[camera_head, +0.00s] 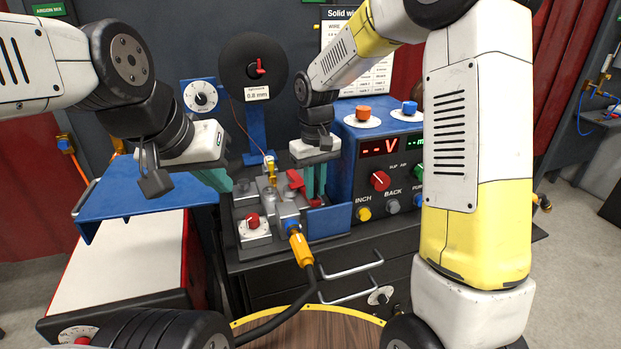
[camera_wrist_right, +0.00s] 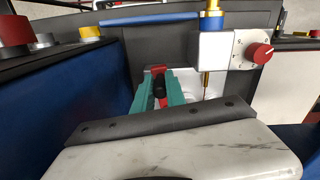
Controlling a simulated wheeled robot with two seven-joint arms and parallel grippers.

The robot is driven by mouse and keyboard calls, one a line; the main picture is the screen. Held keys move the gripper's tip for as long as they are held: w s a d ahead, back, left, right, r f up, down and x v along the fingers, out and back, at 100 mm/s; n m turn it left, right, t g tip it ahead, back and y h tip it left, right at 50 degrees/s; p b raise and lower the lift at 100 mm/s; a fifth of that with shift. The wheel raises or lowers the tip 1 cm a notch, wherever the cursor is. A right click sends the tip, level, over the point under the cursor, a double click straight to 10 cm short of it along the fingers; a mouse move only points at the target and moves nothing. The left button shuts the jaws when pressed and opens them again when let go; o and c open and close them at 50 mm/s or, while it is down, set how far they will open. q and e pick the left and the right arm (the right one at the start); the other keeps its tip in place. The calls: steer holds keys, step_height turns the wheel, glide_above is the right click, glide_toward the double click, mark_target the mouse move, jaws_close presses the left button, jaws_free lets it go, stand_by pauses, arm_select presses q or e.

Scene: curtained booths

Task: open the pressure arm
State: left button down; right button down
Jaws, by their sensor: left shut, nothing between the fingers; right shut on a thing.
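The red pressure arm (camera_head: 295,180) is on the grey wire-feed unit (camera_head: 270,200) in the middle of the head view. My right gripper (camera_head: 315,190) points down at its right side, and its teal fingers are shut on it. In the right wrist view the red pressure arm (camera_wrist_right: 158,71) shows between the fingertips (camera_wrist_right: 158,88), partly hidden by them. I cannot tell its exact angle. My left gripper (camera_head: 217,181) is shut and empty, left of the feed unit and above the blue shelf's right end.
A blue control box (camera_head: 350,170) with knobs and a red display stands right of the feed unit. A yellow torch connector (camera_head: 300,248) with a black cable hangs at the front. A black wire spool (camera_head: 253,68) is behind. A blue shelf (camera_head: 130,203) lies at the left.

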steer(key=c, duration=1.6)
jaws_free()
steer(key=shift+c, duration=0.2)
steer(key=shift+r, duration=0.1)
step_height(320, 180, up, 8)
steer(key=shift+f, duration=0.15)
